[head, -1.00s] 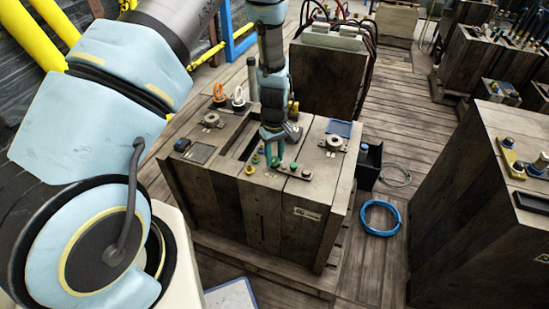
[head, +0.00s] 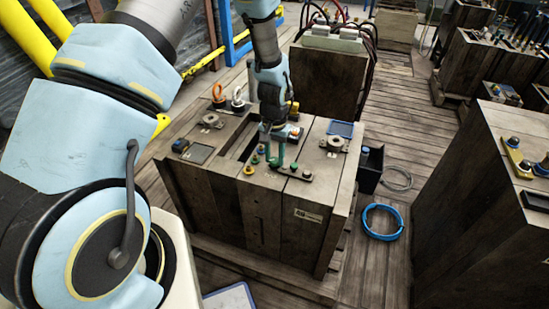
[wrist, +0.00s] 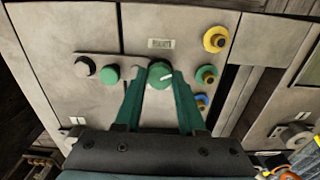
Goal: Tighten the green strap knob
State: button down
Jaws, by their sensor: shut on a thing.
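The green strap knob (wrist: 160,74), with a white pointer line on top, sits at one end of a flat grey strap (wrist: 127,68) on the wooden mould box. My gripper (wrist: 160,80) is shut on this knob, one green finger on each side of it. A second green knob (wrist: 109,74) and a dark bolt (wrist: 85,66) sit further along the strap, clear of the fingers.
Orange (head: 218,91) and white lifting eyes rise behind. A blue hose coil (head: 381,221) lies on the floor, and another wooden box (head: 470,190) stands at right.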

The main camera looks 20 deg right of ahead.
jog(key=m, duration=0.5)
jog(key=shift+m, duration=0.3)
jog(key=m, duration=0.5)
jog(key=m+p, duration=0.1)
jog(key=m, duration=0.4)
jog(key=shift+m+p, duration=0.3)
jog(key=shift+m, duration=0.1)
jog(key=m+p, duration=0.1)
jog(key=m, duration=0.4)
jog(key=shift+m+p, duration=0.3)
jog(key=shift+p, duration=0.1)
jog(key=c, duration=0.5)
grip_release()
